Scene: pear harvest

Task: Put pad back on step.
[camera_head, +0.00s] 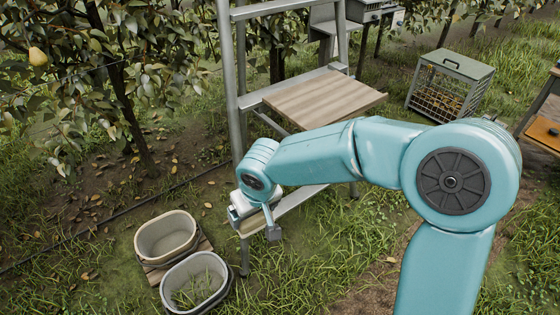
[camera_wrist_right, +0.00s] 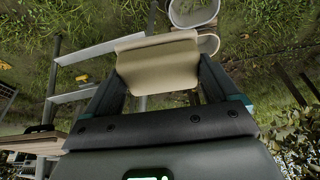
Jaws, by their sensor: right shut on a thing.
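My right gripper (camera_head: 258,226) is low at the left side of the metal step ladder (camera_head: 240,110), by its lower step (camera_head: 298,198). In the right wrist view the right gripper (camera_wrist_right: 158,85) is shut on a tan, bent pad (camera_wrist_right: 158,65), held between its two fingers. In the head view only a small tan part of the pad (camera_head: 250,224) shows under the gripper, and my arm hides much of the lower step. I cannot tell whether the pad touches the step. My left gripper is not in view.
A wooden platform (camera_head: 325,97) is higher on the ladder. A green-lidded wire crate (camera_head: 450,82) stands at back right. A pear (camera_head: 38,56) hangs at upper left.

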